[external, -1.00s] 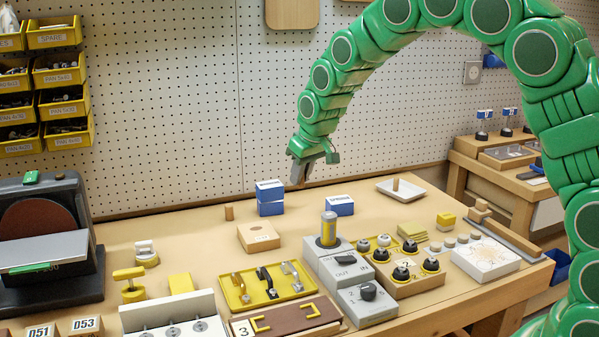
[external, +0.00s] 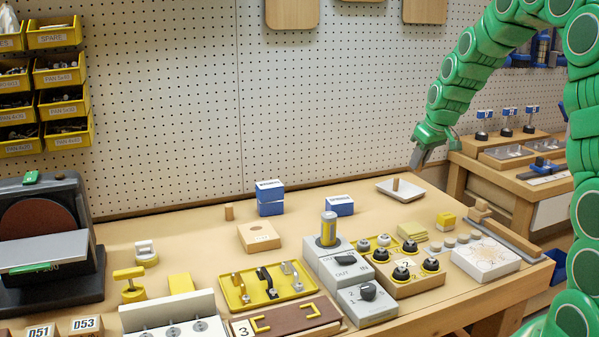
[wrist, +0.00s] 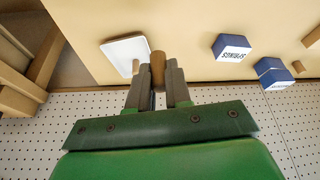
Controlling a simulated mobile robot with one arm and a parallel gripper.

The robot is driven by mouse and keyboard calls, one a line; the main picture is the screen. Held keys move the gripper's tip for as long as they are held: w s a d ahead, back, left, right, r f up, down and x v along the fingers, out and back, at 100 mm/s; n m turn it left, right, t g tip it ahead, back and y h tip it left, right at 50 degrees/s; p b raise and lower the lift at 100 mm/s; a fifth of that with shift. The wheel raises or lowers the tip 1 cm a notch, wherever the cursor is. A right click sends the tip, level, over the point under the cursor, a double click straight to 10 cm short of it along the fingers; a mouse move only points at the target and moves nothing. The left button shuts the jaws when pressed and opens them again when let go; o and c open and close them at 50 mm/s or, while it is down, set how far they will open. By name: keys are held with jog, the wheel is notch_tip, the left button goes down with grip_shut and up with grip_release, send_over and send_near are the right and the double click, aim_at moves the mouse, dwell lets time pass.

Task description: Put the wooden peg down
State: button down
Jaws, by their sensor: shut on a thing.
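My gripper (external: 416,165) is in the air above and a little behind the right part of the bench, near the white tray (external: 412,194). In the wrist view my gripper (wrist: 158,92) is shut on a wooden peg (wrist: 157,66), whose round end sticks out past the fingers. The held peg cannot be made out in the external view. Another wooden peg (external: 395,184) stands upright in the white tray. A further small wooden peg (external: 229,212) stands at the back of the bench, left of the blue boxes.
Blue boxes (external: 270,197) and a blue box (external: 340,206) stand at the back of the bench. A wooden block with a hole (external: 259,237) and a grey unit with a yellow cylinder (external: 329,229) are further forward. The bench between tray and blue boxes is clear.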

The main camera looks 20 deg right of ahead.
jog(key=s+d, duration=0.1)
jog(key=d, duration=0.2)
send_near(402, 193)
jog(key=shift+w+a+f, duration=0.15)
jog(key=shift+w+a, duration=0.2)
jog(key=shift+w, duration=0.15)
jog(key=shift+w+d+f, duration=0.1)
jog(key=shift+w+f, duration=0.5)
jog(key=shift+f, duration=0.25)
jog(key=shift+w+f, duration=0.1)
jog(key=shift+f, duration=1.35)
jog(key=shift+f, duration=0.15)
jog(key=c, duration=1.1)
grip_release()
jog(key=shift+o, duration=0.2)
